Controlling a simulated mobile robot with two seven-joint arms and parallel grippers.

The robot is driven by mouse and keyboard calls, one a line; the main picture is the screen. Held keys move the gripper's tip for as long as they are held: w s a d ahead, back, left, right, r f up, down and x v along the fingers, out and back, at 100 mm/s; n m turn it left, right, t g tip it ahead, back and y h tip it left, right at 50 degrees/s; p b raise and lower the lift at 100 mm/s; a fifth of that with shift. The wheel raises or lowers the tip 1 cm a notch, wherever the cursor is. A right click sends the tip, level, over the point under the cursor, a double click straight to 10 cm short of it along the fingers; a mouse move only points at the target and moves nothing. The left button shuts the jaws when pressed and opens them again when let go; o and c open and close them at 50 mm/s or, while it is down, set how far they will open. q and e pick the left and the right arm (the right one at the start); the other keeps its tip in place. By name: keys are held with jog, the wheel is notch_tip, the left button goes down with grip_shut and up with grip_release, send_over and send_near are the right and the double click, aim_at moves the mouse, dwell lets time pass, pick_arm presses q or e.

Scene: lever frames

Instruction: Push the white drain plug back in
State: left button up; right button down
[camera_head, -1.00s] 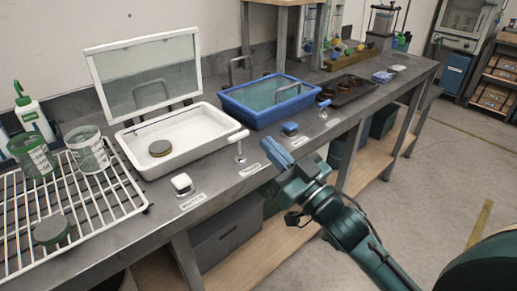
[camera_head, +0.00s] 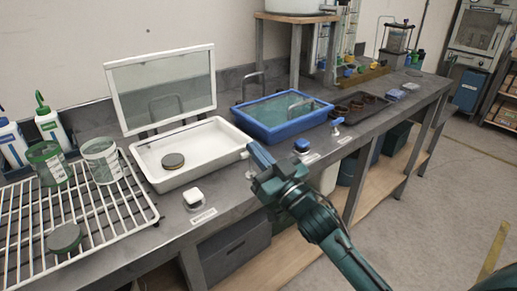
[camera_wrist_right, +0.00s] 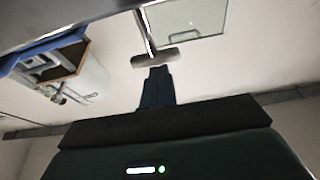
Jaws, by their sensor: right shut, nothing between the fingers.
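A white square knob (camera_head: 194,197) stands on the bench front, before the white tray (camera_head: 215,165), with a label beside it. Which white fitting is the drain plug I cannot tell for sure. A white lever-like handle (camera_head: 244,154) at the tray's right corner is mostly hidden behind my right gripper (camera_head: 257,155). The right gripper is shut and empty, its fingers pointing up and left, well right of the knob. In the right wrist view its closed fingers (camera_wrist_right: 156,85) point towards a pale bar (camera_wrist_right: 155,61); contact is unclear. My left gripper is not in view.
A tilted glass lid (camera_head: 160,88) stands behind the white tray, which holds a grey disc (camera_head: 173,160). A blue tub (camera_head: 282,112) has a blue knob (camera_head: 301,145) in front. A wire rack (camera_head: 95,215) with beakers is at left. Floor space is open at right.

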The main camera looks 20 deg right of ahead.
aim_at(251, 162)
jog(key=shift+f, duration=0.25)
notch_tip(251, 162, down, 3)
jog(key=shift+f+b, duration=0.1)
jog(key=shift+b, duration=0.8)
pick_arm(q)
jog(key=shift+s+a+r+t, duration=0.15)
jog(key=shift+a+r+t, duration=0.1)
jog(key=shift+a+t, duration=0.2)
